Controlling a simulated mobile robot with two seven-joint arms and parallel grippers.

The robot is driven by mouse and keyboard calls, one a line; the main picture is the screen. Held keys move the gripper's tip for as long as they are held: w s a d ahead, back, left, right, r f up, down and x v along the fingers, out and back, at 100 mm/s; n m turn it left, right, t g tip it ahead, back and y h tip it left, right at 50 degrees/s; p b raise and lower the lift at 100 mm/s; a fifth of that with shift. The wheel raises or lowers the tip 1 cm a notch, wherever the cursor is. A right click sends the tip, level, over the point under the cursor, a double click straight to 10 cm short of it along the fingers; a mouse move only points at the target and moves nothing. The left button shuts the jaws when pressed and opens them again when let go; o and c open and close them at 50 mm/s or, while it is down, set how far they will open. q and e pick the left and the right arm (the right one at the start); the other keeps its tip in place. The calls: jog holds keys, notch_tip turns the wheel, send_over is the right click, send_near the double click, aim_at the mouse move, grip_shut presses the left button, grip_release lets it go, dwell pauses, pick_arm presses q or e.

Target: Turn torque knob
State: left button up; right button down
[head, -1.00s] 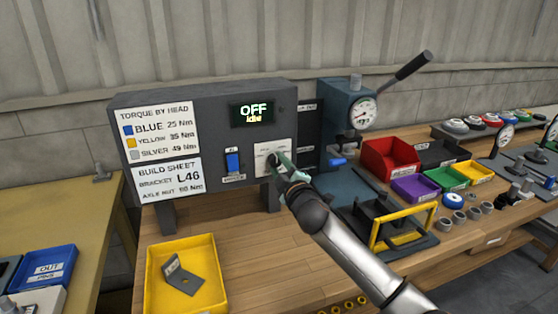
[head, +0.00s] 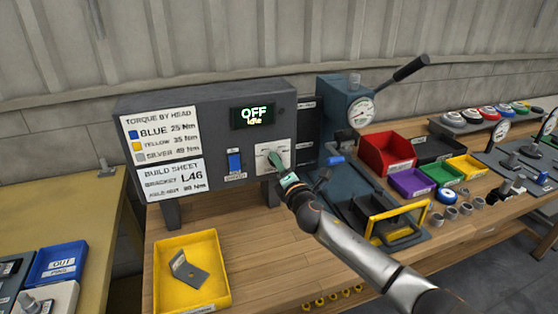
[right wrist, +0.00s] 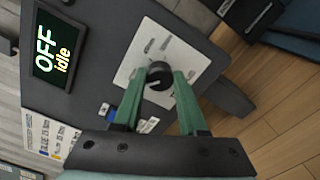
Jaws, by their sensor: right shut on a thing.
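The torque knob (right wrist: 159,75) is a round black dial with a white mark, on a white plate (right wrist: 137,62) on the grey control box (head: 200,97). My right gripper (right wrist: 160,74) is shut on the knob, one green finger on each side of it. In the head view the right gripper (head: 274,158) reaches up to the white plate and hides the knob. The box's display (head: 252,116) reads "OFF" and "idle". My left gripper is not in view.
A blue switch (head: 234,162) sits left of the plate. Torque and build sheets (head: 160,133) are on the box. A yellow tray (head: 222,250) with a bracket (head: 188,271) stands in front. A press (head: 346,100) and coloured bins (head: 387,150) stand to the right.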

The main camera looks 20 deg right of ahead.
jog(key=n+p, duration=0.1)
jog(key=n, duration=0.3)
jog(key=shift+n+p, duration=0.3)
jog(key=shift+p, duration=0.1)
jog(key=shift+n, duration=0.3)
jog(key=shift+c, duration=2.2)
grip_release()
jog(key=shift+s, duration=0.1)
jog(key=s+p, duration=0.1)
jog(key=s, duration=1.1)
jog(key=shift+s+d, duration=0.15)
